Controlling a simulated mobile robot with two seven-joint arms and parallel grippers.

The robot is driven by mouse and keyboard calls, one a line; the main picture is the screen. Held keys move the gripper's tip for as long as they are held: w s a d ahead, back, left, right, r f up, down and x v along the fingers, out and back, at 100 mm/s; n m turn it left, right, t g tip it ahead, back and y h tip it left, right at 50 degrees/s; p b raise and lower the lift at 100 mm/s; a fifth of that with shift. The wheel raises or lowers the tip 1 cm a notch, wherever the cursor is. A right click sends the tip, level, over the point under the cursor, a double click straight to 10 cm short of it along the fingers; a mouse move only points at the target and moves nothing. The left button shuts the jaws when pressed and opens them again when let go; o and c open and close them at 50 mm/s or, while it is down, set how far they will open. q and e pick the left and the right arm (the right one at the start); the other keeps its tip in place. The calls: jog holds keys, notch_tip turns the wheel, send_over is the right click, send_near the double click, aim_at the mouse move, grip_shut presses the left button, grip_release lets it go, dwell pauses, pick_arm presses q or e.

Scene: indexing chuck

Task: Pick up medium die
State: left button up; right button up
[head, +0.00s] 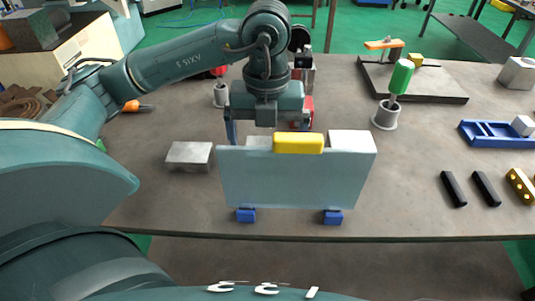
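Several plain metal blocks are in the head view, and I cannot tell for certain which is the medium die. One grey block (189,156) lies on the table at the left. Another (258,142) is partly hidden behind a grey-blue panel and its yellow top piece. A larger pale block (351,140) shows above the panel's right end. My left gripper (267,128) points down just behind the panel, over the middle block. Its fingers look wide apart; their tips are hidden by the panel. My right gripper is not in view.
The upright panel (295,182) with a yellow top piece (298,143) stands on blue feet near the table's front. To the right are a green-handled tool (400,78) in a cup, a blue tray (490,139) and dark bars (453,189). Bare table lies between.

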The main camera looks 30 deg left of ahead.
pick_arm(q)
jog(key=shift+f, duration=1.3)
jog(key=shift+c, duration=0.6)
jog(key=shift+r, duration=0.1)
jog(key=c, duration=1.6)
